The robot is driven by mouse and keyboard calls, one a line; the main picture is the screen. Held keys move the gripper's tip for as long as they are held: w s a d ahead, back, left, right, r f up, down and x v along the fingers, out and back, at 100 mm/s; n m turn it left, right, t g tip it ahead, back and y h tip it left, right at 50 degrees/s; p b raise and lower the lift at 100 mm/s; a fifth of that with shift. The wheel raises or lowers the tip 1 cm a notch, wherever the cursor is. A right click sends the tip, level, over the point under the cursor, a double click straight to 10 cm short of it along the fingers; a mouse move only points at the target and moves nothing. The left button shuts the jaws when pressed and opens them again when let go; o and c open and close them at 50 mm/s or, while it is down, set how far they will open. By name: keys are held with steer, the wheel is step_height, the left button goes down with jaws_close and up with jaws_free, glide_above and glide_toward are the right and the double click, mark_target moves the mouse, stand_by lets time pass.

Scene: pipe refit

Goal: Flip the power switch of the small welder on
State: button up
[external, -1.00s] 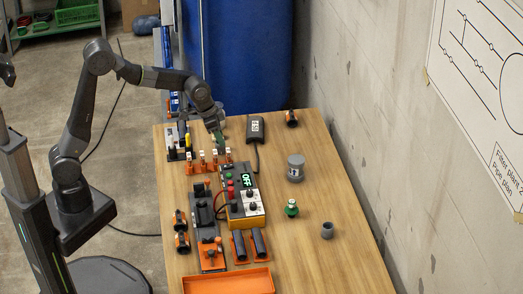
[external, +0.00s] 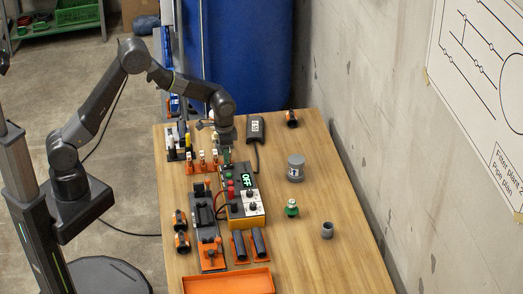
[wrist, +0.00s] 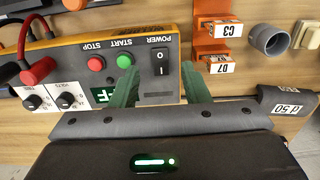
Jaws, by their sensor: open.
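The small welder (external: 235,208) stands on the bench, a grey and orange box with a green display (external: 247,181) reading OFF. In the wrist view its panel shows upside down, with the black power switch (wrist: 160,62) marked I and O under the word POWER. The green START button (wrist: 124,62) and red STOP button (wrist: 96,64) sit beside it. My gripper (external: 226,158) is over the far end of the welder. In the wrist view its green fingers (wrist: 160,70) are open and empty, one on each side of the switch. Contact cannot be told.
Orange clips labelled C3 (wrist: 221,29) and D7 (wrist: 221,67) stand close beside the welder. Red and black cable plugs are on its panel. A black box with a cable (external: 255,129) lies behind. The bench's right side holds a grey cylinder (external: 296,168) and has free room.

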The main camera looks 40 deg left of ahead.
mark_target(226, 166)
steer(key=shift+f, duration=2.05)
jaws_close()
steer(key=shift+p, duration=0.4)
steer(key=shift+w+d+r+g+y+p, duration=0.15)
steer(key=shift+g+y+p, duration=0.15)
steer(key=shift+g+y, duration=0.3)
steer(key=shift+w+d+f+g+y+p, duration=0.15)
steer(key=shift+g+y+p, duration=0.15)
steer(key=shift+g+y, duration=0.3)
steer(key=shift+r, duration=0.1)
jaws_free()
